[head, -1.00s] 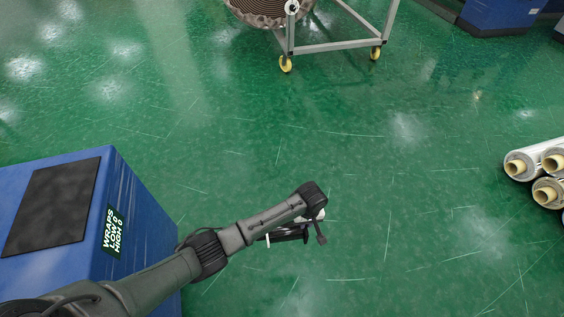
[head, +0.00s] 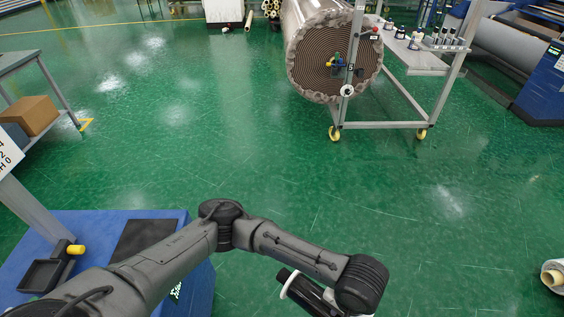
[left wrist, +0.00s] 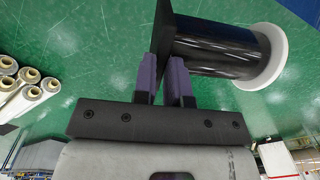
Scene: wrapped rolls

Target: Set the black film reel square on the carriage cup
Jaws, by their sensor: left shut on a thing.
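The black film reel (left wrist: 215,45) fills the upper middle of the left wrist view, with a white flange at its right end and a dark plate at its left end. My left gripper (left wrist: 167,75) is shut on the reel by the dark plate at its left end. In the head view the reel (head: 309,294) shows at the bottom edge beneath my left arm, tilted, with its white flange at the left. The gripper fingers are hidden there. I cannot make out the carriage cup for certain. My right gripper is not in view.
A wheeled frame (head: 385,124) stands at the back beside a large wrapped roll (head: 309,50), with a shelf of small items at its right. Green floor between is clear.

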